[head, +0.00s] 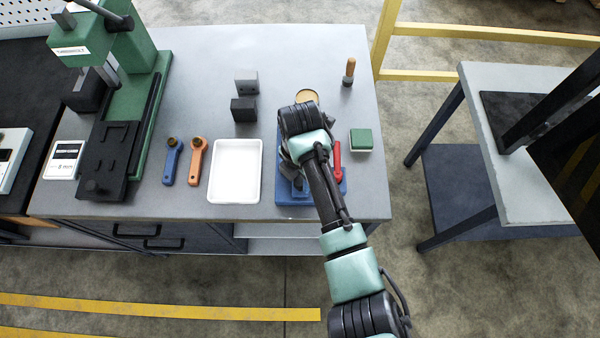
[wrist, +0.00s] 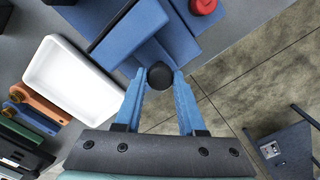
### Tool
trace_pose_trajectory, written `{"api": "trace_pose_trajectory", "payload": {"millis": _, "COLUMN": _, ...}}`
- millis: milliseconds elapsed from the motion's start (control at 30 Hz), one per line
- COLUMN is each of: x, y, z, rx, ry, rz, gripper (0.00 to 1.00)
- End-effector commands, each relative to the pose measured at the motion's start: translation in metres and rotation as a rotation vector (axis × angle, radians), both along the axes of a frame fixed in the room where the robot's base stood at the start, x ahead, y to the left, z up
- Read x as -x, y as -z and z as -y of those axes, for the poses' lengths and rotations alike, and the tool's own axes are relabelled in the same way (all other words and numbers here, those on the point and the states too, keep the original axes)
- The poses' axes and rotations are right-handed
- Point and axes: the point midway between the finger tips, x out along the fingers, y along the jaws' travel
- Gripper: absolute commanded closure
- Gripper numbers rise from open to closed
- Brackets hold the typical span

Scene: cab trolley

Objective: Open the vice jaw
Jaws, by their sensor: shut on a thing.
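The blue vice (head: 284,191) is on the right part of the workbench by its front edge, mostly covered by my arm in the head view. In the wrist view its blue body (wrist: 130,35) fills the top middle. A round black knob (wrist: 160,72) is at the near end of the vice. My gripper (wrist: 160,82) is shut on this knob, with one blue finger on each side. A red part (head: 338,165) is at the right of the vice; its round red end also shows in the wrist view (wrist: 203,6). The jaw gap cannot be made out.
A white tray (head: 236,196) is left of the vice, with an orange tool (head: 196,160) and a blue tool (head: 171,162) beyond it. A green box (head: 361,139) is close on the right. A green press (head: 140,100) fills the bench's left. Floor is clear in front.

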Motion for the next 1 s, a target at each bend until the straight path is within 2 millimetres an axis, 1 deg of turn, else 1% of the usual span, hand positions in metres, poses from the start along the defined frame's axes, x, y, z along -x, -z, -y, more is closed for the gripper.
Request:
{"api": "trace_pose_trajectory", "payload": {"millis": 33, "x": -0.001, "y": 0.0, "z": 0.001, "rx": 0.003, "ry": 0.001, "rz": 0.004, "gripper": 1.0}}
{"api": "trace_pose_trajectory", "payload": {"millis": 67, "x": -0.001, "y": 0.0, "z": 0.001, "rx": 0.003, "ry": 0.001, "rz": 0.004, "gripper": 0.59}}
{"api": "trace_pose_trajectory", "payload": {"millis": 200, "x": -0.001, "y": 0.0, "z": 0.001, "rx": 0.003, "ry": 0.001, "rz": 0.003, "gripper": 0.34}}
{"api": "trace_pose_trajectory", "payload": {"millis": 233, "x": -0.001, "y": 0.0, "z": 0.001, "rx": 0.003, "ry": 0.001, "rz": 0.003, "gripper": 0.31}}
{"api": "trace_pose_trajectory", "payload": {"millis": 533, "x": -0.001, "y": 0.0, "z": 0.0, "rx": 0.001, "ry": 0.0, "rz": 0.003, "gripper": 0.31}}
{"api": "trace_pose_trajectory", "payload": {"millis": 667, "x": -0.002, "y": -0.011, "z": 0.0, "rx": 0.001, "ry": 0.0, "rz": 0.005, "gripper": 0.31}}
{"api": "trace_pose_trajectory", "payload": {"millis": 767, "x": -0.002, "y": -0.027, "z": 0.0, "rx": 0.001, "ry": 0.0, "rz": 0.008, "gripper": 0.31}}
{"api": "trace_pose_trajectory", "payload": {"millis": 1000, "x": -0.002, "y": -0.081, "z": 0.001, "rx": 0.003, "ry": -0.001, "rz": 0.008, "gripper": 0.31}}
